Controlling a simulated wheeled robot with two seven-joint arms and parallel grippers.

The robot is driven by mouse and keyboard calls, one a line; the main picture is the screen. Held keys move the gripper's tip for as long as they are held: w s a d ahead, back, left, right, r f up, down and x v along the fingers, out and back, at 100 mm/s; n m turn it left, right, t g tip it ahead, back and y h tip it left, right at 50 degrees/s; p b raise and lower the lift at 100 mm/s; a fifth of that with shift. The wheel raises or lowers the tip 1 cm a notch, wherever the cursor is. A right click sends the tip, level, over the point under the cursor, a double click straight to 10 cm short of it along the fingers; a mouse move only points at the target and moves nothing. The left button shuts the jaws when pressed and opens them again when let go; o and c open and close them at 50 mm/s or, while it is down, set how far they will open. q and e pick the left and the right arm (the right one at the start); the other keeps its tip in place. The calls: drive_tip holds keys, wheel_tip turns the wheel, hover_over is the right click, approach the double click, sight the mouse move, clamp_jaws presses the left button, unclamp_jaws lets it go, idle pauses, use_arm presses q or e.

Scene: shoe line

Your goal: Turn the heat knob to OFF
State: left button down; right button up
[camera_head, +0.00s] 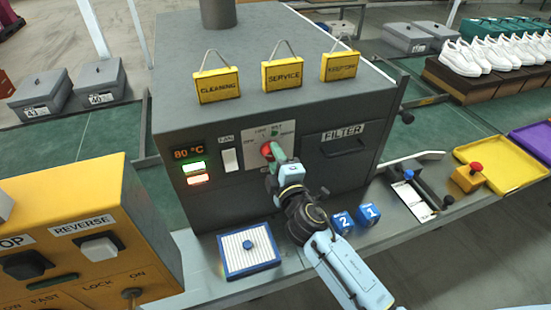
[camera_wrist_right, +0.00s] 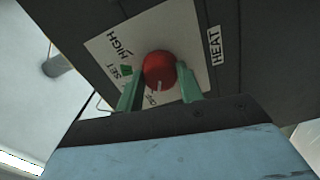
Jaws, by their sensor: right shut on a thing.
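The red heat knob (camera_head: 266,149) sits on a pale plate on the front of the dark grey machine. My right gripper (camera_head: 275,152) reaches it from the front and partly covers it. In the right wrist view, the green fingers of my right gripper (camera_wrist_right: 160,72) are on both sides of the heat knob (camera_wrist_right: 160,68), shut on it. The knob's white mark points down in that view, close to the partly hidden OFF lettering (camera_wrist_right: 150,98). HIGH and SET lettering show to its left. My left gripper is not in view.
Left of the knob are a white switch (camera_head: 230,160) and a display (camera_head: 188,153) reading 80 °C. Yellow signs (camera_head: 282,72) stand on the machine. Below are a blue-framed tray (camera_head: 231,272) and blue blocks (camera_head: 342,222). A yellow control box (camera_head: 110,195) stands at left.

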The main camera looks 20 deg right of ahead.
drive_tip(key=o, duration=1)
drive_tip(key=s+b, duration=0.2)
drive_tip(key=s, duration=1.1)
drive_tip(key=shift+s+d, duration=0.2)
drive_tip(key=shift+d, duration=0.05)
